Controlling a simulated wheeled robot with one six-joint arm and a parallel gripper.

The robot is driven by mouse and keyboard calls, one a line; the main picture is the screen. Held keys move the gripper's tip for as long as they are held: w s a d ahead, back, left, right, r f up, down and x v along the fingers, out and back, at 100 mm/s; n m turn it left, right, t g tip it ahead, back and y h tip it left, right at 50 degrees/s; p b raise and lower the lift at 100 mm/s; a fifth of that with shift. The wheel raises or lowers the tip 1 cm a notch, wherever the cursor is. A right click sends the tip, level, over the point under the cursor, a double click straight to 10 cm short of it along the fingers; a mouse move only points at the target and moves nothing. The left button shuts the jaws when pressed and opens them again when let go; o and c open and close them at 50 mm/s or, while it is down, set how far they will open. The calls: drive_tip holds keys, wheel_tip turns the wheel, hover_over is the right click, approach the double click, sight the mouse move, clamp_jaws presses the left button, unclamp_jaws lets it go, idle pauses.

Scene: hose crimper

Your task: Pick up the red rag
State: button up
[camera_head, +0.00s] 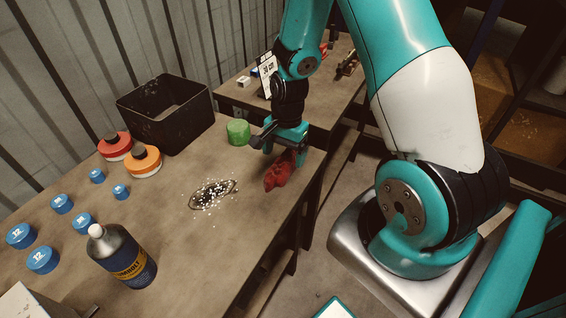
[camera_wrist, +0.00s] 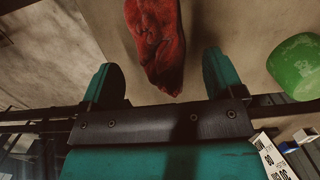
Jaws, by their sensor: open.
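The red rag (camera_head: 279,172) lies crumpled on the workbench near its right edge in the head view. In the wrist view the rag (camera_wrist: 157,45) is long and creased, reaching from the top edge down to between my fingertips. My gripper (camera_head: 279,146) points down just over the rag's far end in the head view. In the wrist view my gripper (camera_wrist: 160,78) is open, with one teal finger on each side of the rag's near end and clear space beside both. Nothing is held. I cannot tell the exact height of the fingers above the bench.
A green object (camera_head: 238,132) stands just left of my gripper. Red and orange lidded containers (camera_head: 146,161), several blue caps, a bottle (camera_head: 122,257) and a patch of white bits (camera_head: 213,194) occupy the bench (camera_head: 215,245). The front right is clear.

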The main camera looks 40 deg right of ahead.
sight(283, 157)
drive_tip(key=shift+s+a+f+p, duration=0.1)
drive_tip(key=shift+a+f+p, duration=0.05)
drive_tip(key=shift+f, duration=0.7)
drive_tip(key=shift+a+f+p, duration=0.1)
drive_tip(key=shift+f+p, duration=0.05)
drive_tip(key=shift+f, duration=0.7)
drive_tip(key=c, duration=1)
drive_tip(key=shift+r, duration=0.1)
wheel_tip(283, 157, up, 20)
drive_tip(key=b, duration=0.2)
drive_tip(key=shift+o, duration=0.8)
drive_tip(key=shift+c, duration=0.4)
